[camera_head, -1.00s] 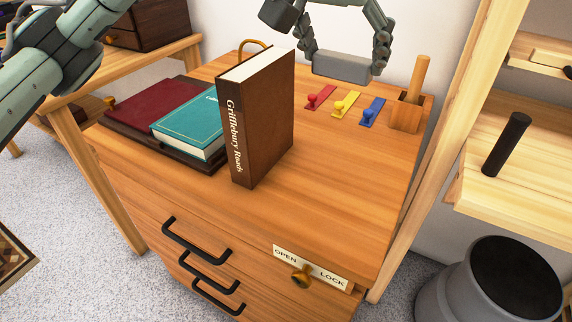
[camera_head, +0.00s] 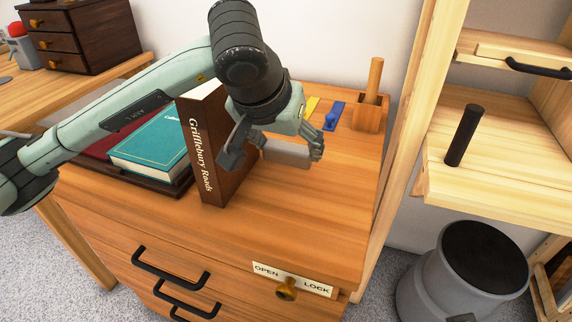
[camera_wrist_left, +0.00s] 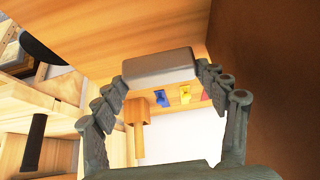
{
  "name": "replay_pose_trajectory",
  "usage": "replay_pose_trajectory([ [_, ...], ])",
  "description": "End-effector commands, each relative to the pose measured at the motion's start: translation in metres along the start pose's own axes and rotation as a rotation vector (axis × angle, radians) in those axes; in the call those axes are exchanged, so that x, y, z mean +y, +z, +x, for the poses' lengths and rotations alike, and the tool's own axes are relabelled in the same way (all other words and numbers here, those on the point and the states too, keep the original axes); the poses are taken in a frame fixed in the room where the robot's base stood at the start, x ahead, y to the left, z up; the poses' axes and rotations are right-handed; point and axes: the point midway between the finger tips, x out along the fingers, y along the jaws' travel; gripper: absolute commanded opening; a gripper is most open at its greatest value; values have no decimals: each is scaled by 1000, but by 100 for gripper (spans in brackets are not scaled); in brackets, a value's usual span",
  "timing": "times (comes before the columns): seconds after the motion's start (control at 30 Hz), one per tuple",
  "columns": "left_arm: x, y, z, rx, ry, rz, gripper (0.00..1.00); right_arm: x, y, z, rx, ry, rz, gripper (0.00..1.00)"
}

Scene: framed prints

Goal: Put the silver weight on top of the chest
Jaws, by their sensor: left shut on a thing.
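My left gripper (camera_head: 275,155) is shut on the silver weight (camera_head: 290,153), a grey block with rounded edges. The weight is over the wooden top of the drawer chest (camera_head: 300,215), just right of the upright brown book; I cannot tell whether it touches the top. In the left wrist view the weight (camera_wrist_left: 158,68) sits between the fingertips (camera_wrist_left: 160,80). A smaller dark brown chest (camera_head: 95,35) with round knobs stands on the desk at the back left. My right gripper is not in view.
The brown book (camera_head: 208,155) stands close to my gripper. A teal book (camera_head: 155,145) lies left of it. Yellow and blue pieces (camera_head: 334,115) and a wooden holder (camera_head: 369,115) are at the back. The top's front right is clear. A shelf (camera_head: 510,150) stands at right.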

Motion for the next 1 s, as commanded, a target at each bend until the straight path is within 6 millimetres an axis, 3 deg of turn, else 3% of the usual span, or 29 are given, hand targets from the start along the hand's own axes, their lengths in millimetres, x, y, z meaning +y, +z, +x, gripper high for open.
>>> replay_pose_trajectory([
  [0.4,0,24,38,2,1,0,30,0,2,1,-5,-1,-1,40],
  [1.0,0,24,39,3,0,0,30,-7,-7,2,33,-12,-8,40],
])
